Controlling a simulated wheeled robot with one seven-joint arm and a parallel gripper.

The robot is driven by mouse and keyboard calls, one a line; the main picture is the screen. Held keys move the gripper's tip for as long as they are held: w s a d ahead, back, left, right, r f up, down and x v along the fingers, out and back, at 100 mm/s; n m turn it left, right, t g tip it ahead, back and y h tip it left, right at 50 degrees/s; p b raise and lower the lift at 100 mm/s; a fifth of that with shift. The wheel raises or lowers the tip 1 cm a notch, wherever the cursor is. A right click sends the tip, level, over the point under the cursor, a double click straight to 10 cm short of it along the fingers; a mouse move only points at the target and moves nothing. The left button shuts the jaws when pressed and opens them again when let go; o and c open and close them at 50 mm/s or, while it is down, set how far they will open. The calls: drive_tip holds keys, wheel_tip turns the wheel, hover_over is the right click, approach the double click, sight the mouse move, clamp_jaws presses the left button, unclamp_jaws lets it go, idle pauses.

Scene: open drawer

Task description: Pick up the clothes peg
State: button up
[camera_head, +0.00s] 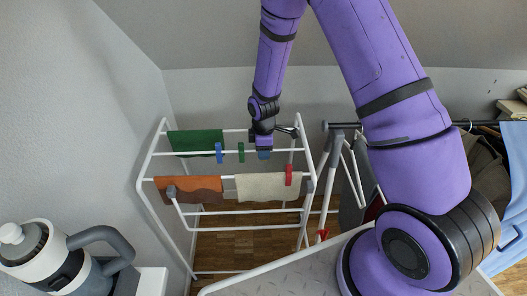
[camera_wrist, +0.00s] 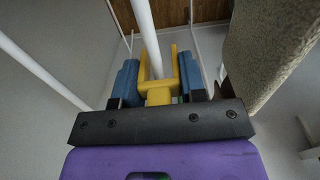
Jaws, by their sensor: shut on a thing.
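A yellow clothes peg (camera_wrist: 159,94) shows in the wrist view between the blue fingers of my gripper (camera_wrist: 158,75). The fingers are shut on it. Its two prongs point away from my palm and lie on either side of a white rail (camera_wrist: 143,28), apparently straddling it. In the head view my gripper (camera_head: 264,152) points down at the rear part of the white drying rack (camera_head: 150,160); the yellow peg is hidden there. A blue peg (camera_head: 219,153) and a green peg (camera_head: 241,152) sit on the rack to the left of my gripper.
A green cloth (camera_head: 195,142), an orange cloth (camera_head: 188,190) and a beige cloth (camera_head: 268,187) hang on the rack. A red peg (camera_head: 288,175) clips the beige cloth, which is close on the right in the wrist view (camera_wrist: 265,50). Another rack stands right.

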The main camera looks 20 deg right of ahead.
wheel_tip(320, 180, up, 10)
drive_tip(key=shift+f, duration=0.2)
drive_tip(key=shift+a, duration=0.1)
idle(0.6)
